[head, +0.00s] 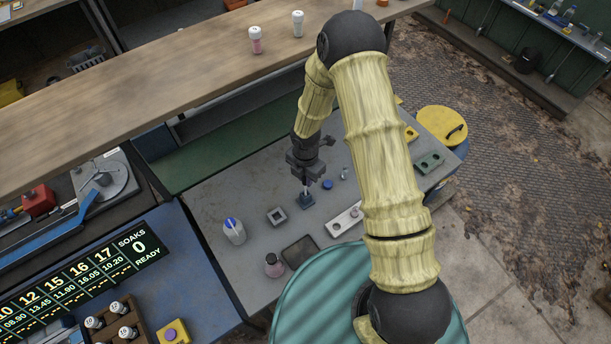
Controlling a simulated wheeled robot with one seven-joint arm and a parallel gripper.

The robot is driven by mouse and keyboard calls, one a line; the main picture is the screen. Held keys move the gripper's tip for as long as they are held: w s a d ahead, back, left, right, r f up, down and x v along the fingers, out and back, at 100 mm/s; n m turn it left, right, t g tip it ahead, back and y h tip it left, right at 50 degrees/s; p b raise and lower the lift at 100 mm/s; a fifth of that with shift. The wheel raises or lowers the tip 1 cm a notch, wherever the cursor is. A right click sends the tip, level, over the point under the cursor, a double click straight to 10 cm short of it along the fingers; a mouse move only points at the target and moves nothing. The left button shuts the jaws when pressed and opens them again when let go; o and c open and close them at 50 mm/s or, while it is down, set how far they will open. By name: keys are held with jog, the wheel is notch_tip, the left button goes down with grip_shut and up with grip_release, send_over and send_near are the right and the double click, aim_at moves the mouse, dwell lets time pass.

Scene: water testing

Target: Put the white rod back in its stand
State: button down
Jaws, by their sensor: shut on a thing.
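My gripper (305,178) is over the grey worktable (205,205), pointing down. It is shut on the thin white rod (306,189), of which only a short piece shows below the fingers. The rod looks upright, and its lower end meets a small dark blue-grey block (305,201), which looks like its stand. I cannot tell whether the rod's tip is inside the block or just above it. The fingers hide the upper part of the rod.
A square grey holder (277,216), a white bottle with blue (234,231) and a pink-filled jar (273,266) stand left of my gripper. A pale strip with round wells (344,221) and a blue cap (327,184) lie to the right. A wooden shelf (180,75) runs behind.

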jog(key=shift+f+b, duration=1.25)
jog(key=shift+f, duration=0.5)
jog(key=c, duration=1.2)
grip_release()
jog(key=shift+c, duration=0.2)
jog(key=shift+r, duration=0.15)
notch_tip(320, 180, up, 17)
jog(key=b, duration=0.2)
